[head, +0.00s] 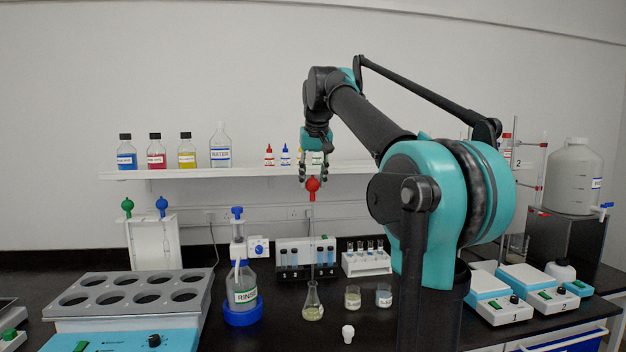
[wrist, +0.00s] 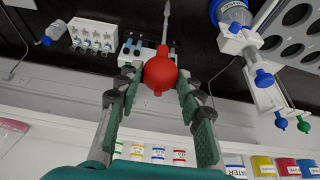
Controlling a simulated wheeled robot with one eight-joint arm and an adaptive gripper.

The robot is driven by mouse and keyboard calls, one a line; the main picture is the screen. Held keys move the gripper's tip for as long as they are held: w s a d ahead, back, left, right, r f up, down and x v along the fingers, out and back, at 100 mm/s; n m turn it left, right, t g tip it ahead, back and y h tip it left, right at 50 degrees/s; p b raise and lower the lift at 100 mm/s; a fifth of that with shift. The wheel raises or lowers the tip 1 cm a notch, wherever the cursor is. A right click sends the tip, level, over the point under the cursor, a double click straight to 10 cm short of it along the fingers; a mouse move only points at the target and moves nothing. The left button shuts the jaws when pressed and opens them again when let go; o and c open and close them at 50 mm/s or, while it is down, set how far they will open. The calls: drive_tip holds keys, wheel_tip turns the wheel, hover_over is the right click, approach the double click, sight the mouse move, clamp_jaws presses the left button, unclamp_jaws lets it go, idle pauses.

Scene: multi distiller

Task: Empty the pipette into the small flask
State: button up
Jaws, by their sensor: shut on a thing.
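My gripper (head: 314,178) is shut on the pipette's red bulb (head: 313,185), with a finger on each side. In the wrist view the red bulb (wrist: 160,74) sits between the fingertips of my gripper (wrist: 159,85). The pipette's thin stem (head: 312,225) hangs upright below it. The small flask (head: 313,303), clear and conical with some pale yellowish liquid, stands on the dark bench directly below the stem. The stem's lower end is near the flask's mouth; I cannot tell if it is inside. The flask cannot be made out in the wrist view.
A rinse bottle (head: 243,292) in a blue base stands left of the flask. Two small beakers (head: 353,297) and a white stopper (head: 348,333) are close at right. A vial rack (head: 366,262) and a grey box (head: 293,252) stand behind. A shelf (head: 240,172) with bottles runs behind my gripper.

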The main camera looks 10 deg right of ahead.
drive_tip(key=shift+r, duration=0.1)
idle(0.4)
drive_tip(key=shift+r, duration=1.9)
